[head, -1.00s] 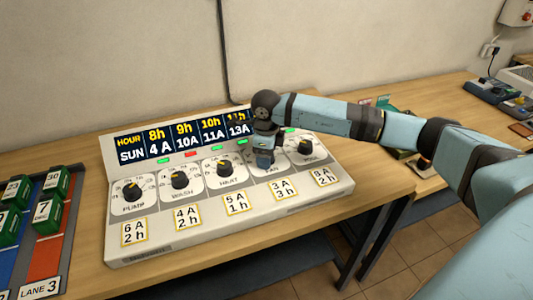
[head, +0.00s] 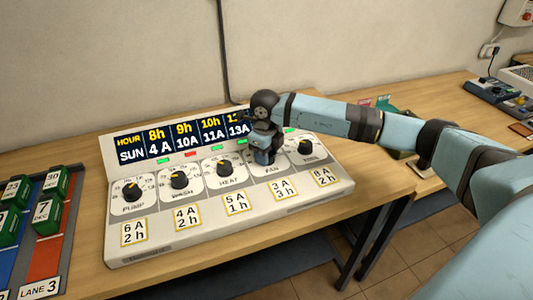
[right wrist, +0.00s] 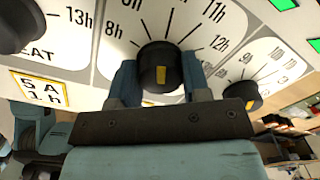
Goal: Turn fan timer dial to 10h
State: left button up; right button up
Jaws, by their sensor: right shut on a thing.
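The timer panel (head: 200,222) is a pale sloped box with a row of black dials under a dark hour display (head: 185,138). My right gripper (head: 265,157) covers the fan dial in the head view. In the right wrist view the fan dial (right wrist: 158,62) is a black knob with a yellow mark, and the right gripper's blue fingers (right wrist: 160,80) are shut on its two sides. The labels 8h, 11h and 12h show around it; those between are partly out of frame. The reading it points to cannot be told. My left gripper is not in view.
The pump (head: 133,191), wash (head: 179,179) and heat (head: 225,169) dials stand left of the fan dial; another dial (head: 305,147) is close on its right. Several value cards (head: 188,217) line the front. A rack of green blocks (head: 45,240) stands at left.

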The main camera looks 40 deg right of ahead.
jog(key=shift+m, duration=0.7)
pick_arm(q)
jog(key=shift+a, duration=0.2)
pick_arm(e)
jog(key=shift+m, duration=0.3)
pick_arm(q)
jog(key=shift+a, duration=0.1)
pick_arm(e)
jog(key=o, duration=0.9)
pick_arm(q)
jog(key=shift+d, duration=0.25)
